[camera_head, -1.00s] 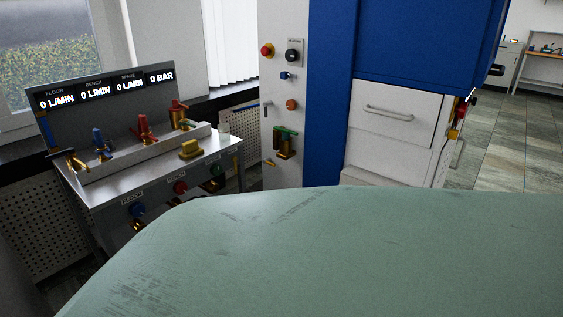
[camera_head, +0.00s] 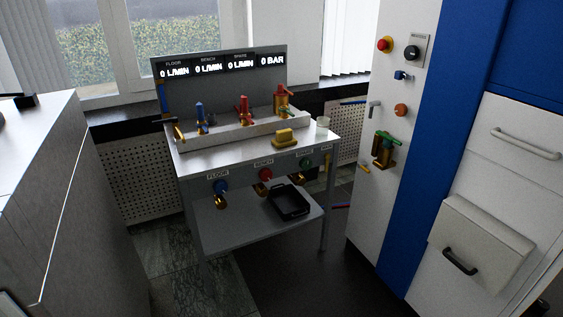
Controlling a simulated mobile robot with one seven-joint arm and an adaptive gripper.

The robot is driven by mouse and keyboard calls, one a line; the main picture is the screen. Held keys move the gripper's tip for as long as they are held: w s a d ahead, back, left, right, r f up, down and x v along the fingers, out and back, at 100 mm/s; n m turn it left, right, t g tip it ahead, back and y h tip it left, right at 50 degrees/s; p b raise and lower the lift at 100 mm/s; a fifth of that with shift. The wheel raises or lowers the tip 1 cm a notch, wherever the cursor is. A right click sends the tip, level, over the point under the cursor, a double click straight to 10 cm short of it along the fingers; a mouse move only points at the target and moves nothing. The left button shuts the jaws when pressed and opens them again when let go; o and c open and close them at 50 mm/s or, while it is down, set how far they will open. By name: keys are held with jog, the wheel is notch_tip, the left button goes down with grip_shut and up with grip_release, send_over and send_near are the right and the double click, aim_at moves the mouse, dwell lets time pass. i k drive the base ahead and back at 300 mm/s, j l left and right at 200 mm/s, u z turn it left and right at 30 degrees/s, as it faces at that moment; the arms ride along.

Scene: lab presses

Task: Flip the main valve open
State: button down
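A metal valve bench (camera_head: 232,156) stands left of centre. Its panel (camera_head: 222,75) reads 0 L/MIN three times and 0 BAR. On top are a brass lever valve (camera_head: 178,131), a blue-handled valve (camera_head: 200,114), a red-handled valve (camera_head: 243,108) and another red-topped valve (camera_head: 281,98). Blue (camera_head: 221,187), red (camera_head: 265,175) and green (camera_head: 306,164) knobs sit on the front; labels FLOOR and BENCH are readable. A yellow handle (camera_head: 330,168) is at the front's right end, its label too small to read. I cannot tell which valve is the main one. My gripper is out of view.
A yellow block (camera_head: 284,138) and a white cup (camera_head: 322,126) stand on the bench, a black tray (camera_head: 290,202) on its lower shelf. A blue-and-white cabinet (camera_head: 423,150) with a green-handled valve (camera_head: 383,148) is right. A grey counter (camera_head: 80,200) is left. Floor between is clear.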

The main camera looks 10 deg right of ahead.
aim_at(326, 156)
jog(key=z, duration=0.6)
jog(key=i+j, duration=0.15)
jog(key=i, duration=0.45)
jog(key=i+j+z, duration=0.1)
jog(key=i, duration=0.5)
